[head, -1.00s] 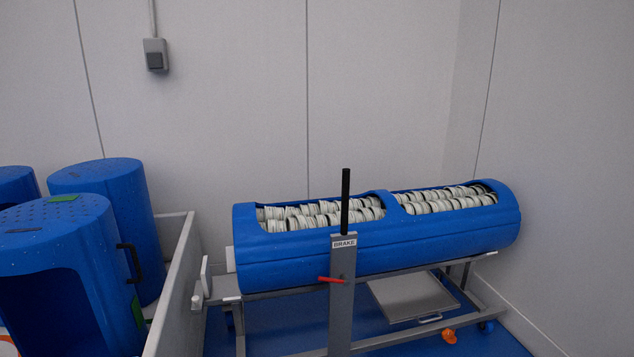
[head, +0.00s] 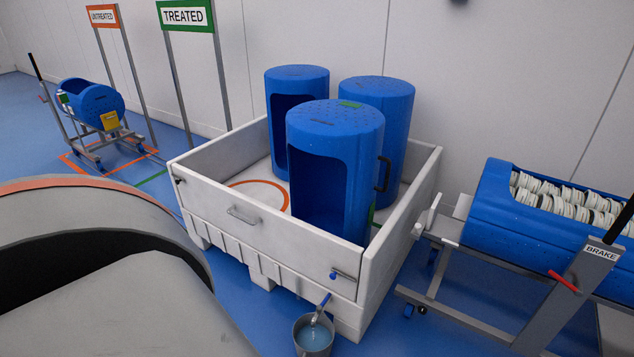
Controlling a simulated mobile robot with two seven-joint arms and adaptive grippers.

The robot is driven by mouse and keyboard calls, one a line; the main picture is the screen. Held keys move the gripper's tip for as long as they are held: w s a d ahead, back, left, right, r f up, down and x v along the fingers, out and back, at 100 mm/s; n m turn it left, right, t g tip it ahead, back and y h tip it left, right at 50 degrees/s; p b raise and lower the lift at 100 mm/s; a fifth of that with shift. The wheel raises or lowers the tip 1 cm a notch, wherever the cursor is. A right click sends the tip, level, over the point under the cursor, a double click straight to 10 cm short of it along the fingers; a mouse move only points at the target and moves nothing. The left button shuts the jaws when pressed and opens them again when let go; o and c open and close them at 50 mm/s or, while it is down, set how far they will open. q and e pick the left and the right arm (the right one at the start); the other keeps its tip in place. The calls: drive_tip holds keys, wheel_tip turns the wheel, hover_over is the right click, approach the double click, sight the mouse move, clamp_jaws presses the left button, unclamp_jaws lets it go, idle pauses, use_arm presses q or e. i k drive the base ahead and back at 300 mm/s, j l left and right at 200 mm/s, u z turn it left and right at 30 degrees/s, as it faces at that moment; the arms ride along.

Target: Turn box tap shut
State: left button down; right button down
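A grey bucket (head: 300,341) stands under the tap and holds bluish liquid. A pale streak shows below the spout; I cannot tell for sure whether liquid is running. A second small blue handle (head: 343,275) sits higher on the box's front wall. Neither of my grippers is in view.
Several blue drums (head: 375,98) stand inside the box. At right, a trolley (head: 560,315) with a brake post carries a blue tub of white discs. At far left stands another trolley with a blue drum (head: 92,104). Signs read UNTREATED (head: 103,16) and TREATED (head: 185,16).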

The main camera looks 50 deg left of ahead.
sight(319, 308)
drive_tip(key=j+u, duration=0.15)
drive_tip(key=j, duration=0.25)
drive_tip(key=i+j+u, duration=0.1)
drive_tip(key=j, duration=0.35)
drive_tip(key=j+u, duration=0.15)
drive_tip(key=j, duration=0.25)
drive_tip(key=i+j+u, duration=0.15)
drive_tip(key=j, duration=0.25)
drive_tip(key=i+j+u, duration=0.1)
drive_tip(key=j, duration=0.3)
drive_tip(key=i+j+u, duration=0.15)
drive_tip(key=j, duration=0.25)
drive_tip(key=i+j+u, duration=0.15)
drive_tip(key=j, duration=0.2)
drive_tip(key=z, duration=0.95)
drive_tip(key=l, duration=0.25)
drive_tip(key=k+l, duration=0.15)
drive_tip(key=l, duration=0.15)
drive_tip(key=i+l, duration=0.1)
drive_tip(key=l, duration=0.8)
